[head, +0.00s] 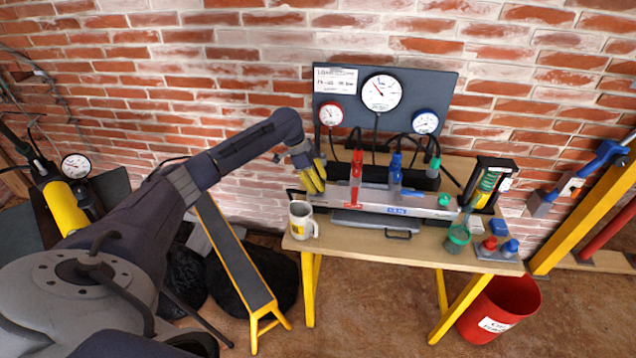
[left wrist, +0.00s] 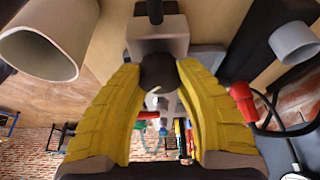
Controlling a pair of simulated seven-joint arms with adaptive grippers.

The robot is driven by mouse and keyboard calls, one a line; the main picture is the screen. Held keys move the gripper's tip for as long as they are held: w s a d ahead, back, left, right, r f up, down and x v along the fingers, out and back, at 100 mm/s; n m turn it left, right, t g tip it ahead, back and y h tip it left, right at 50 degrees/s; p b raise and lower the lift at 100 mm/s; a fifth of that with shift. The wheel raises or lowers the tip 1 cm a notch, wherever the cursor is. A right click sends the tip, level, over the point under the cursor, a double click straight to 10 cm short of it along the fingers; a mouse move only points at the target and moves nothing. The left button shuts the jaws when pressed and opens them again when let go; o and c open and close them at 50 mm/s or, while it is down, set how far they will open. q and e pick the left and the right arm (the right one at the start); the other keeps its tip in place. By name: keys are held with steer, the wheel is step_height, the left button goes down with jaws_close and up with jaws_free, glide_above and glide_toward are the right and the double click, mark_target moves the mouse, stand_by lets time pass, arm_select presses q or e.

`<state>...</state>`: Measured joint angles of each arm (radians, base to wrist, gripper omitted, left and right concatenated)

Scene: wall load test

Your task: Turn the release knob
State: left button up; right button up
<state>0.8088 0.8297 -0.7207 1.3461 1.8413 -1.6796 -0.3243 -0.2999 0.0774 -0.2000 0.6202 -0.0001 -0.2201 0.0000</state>
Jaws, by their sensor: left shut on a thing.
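My left gripper (head: 313,178) reaches down to the left end of the long grey hand-pump unit (head: 425,206) on the bench. Its yellow fingers cover that end in the head view. In the left wrist view my left gripper (left wrist: 158,78) has its two fingers on either side of a dark round knob (left wrist: 158,70) at the end of a light grey block (left wrist: 158,38). The gripper is shut on this knob. The knob's turn position cannot be read. A red-handled valve (head: 356,175) and a blue one (head: 396,172) stand on the unit. My right gripper is not in view.
A white mug (head: 301,220) stands close to my left gripper at the bench's left edge. A gauge board (head: 383,105) stands behind. Green, blue and red small parts sit on the right of the wooden bench (head: 345,247). A red bin (head: 500,309) is below.

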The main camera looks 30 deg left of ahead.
arm_select(q)
steer(key=n+t+y, duration=0.1)
steer(key=n, duration=0.3)
steer(key=shift+d+f, duration=0.1)
steer(key=shift+n+t+y, duration=0.5)
steer(key=shift+n+y, duration=0.1)
steer(key=shift+n, duration=1.6)
steer(key=shift+c, duration=0.2)
steer(key=o, duration=1.3)
steer(key=v, duration=1.2)
steer(key=shift+s, duration=0.1)
